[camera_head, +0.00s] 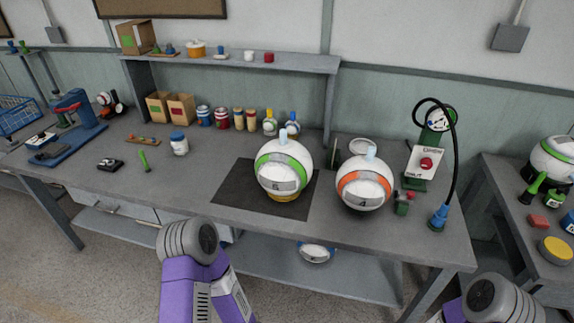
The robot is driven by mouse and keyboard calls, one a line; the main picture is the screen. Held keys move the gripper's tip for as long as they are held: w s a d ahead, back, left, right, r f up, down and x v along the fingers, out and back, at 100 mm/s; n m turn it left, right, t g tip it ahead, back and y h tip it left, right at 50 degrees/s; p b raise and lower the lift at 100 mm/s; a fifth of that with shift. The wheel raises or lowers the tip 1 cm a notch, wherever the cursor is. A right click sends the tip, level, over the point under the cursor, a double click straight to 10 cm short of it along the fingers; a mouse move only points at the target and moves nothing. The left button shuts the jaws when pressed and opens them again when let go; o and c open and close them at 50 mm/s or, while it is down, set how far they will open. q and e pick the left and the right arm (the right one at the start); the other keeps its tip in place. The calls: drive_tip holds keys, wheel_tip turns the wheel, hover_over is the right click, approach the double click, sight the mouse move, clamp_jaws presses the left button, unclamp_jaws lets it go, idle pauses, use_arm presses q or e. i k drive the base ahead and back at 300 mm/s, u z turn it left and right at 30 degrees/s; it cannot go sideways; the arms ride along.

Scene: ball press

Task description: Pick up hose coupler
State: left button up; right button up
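The hose coupler (438,217) is a blue piece at the lower end of a black hose (456,150). It stands upright on the workbench near the right front corner. The hose arcs up from it and loops over to a pump-like station (425,160) with a round gauge and a red button. No gripper is near the coupler. Only purple and grey links of my two arms show, at the bottom centre-left and bottom right. Neither of my grippers can be seen.
A white ball with a green band (283,165) sits on a yellow ring over a dark mat (232,195). A white ball with an orange band (363,184) stands left of the coupler. A gap separates the workbench from a second table (510,235) at right.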

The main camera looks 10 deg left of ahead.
sight(439, 217)
drive_tip(key=z, duration=2.2)
drive_tip(key=i, duration=2.2)
drive_tip(key=u, duration=2.4)
